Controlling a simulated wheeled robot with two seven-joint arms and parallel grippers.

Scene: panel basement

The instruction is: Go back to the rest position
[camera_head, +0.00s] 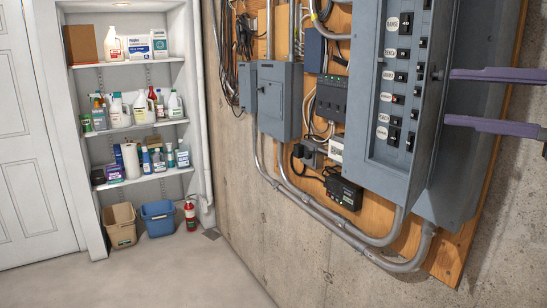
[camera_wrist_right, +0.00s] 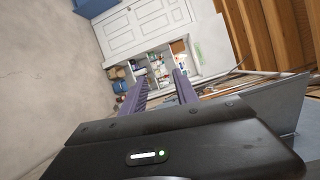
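My right gripper (camera_head: 448,97) comes in from the right edge in the head view. Its two purple fingers are apart, with nothing between them. They are beside the grey breaker panel (camera_head: 398,85), and I cannot tell whether they touch it. In the right wrist view the gripper's fingers (camera_wrist_right: 160,78) are also spread and empty. My left gripper is in neither view.
A grey electrical box (camera_head: 279,100) and conduits (camera_head: 340,222) are fixed to the concrete wall (camera_head: 240,180). White shelves (camera_head: 130,62) with bottles stand at the back left. A blue bin (camera_head: 158,218) and a red extinguisher (camera_head: 190,214) stand on the floor, which is clear at front left.

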